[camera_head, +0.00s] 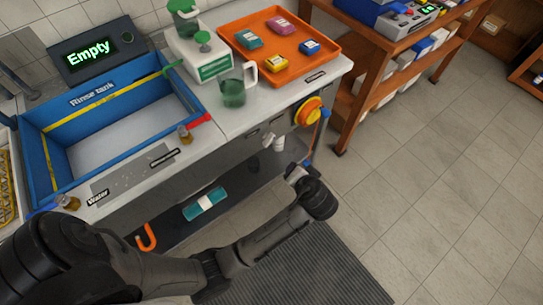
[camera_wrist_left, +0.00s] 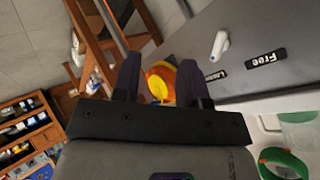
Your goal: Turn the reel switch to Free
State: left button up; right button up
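The reel switch is a small white lever (camera_wrist_left: 219,45) on the grey front panel in the left wrist view, with a black "Free" label (camera_wrist_left: 266,57) to its right. A second, smaller label (camera_wrist_left: 217,75) lies below the lever, too small to read surely. In the head view the switch (camera_head: 267,139) is small on the bench front, left of the orange and yellow reel (camera_head: 308,111). My left gripper (camera_head: 296,172) is below and right of the switch, apart from it. Its fingers (camera_wrist_left: 160,80) are spread and empty, with the reel showing behind them. My right gripper is not in view.
The blue rinse tank (camera_head: 52,160) and an orange tray (camera_head: 325,62) are on the bench top. A wooden table (camera_head: 365,70) stands at the right. The floor on the right is clear.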

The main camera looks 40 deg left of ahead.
aim_at(270, 143)
pick_arm(q)
jog(key=a+n+y, duration=0.1)
jog(key=a+y, duration=0.2)
jog(key=a, duration=0.1)
jog(key=w+a+n+g+y+b, duration=0.1)
jog(key=a+n+y, duration=0.1)
jog(key=a+y, duration=0.1)
jog(key=w+a+n+g+y, duration=0.1)
jog(key=a+n+y, duration=0.1)
jog(key=a, duration=0.4)
jog(key=shift+w+a+f+y+b, duration=0.1)
jog(key=shift+w+f+y+b, duration=0.15)
jog(key=shift+y, duration=0.45)
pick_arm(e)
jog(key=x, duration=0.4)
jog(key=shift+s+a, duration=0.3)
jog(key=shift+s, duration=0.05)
pick_arm(q)
grip_shut()
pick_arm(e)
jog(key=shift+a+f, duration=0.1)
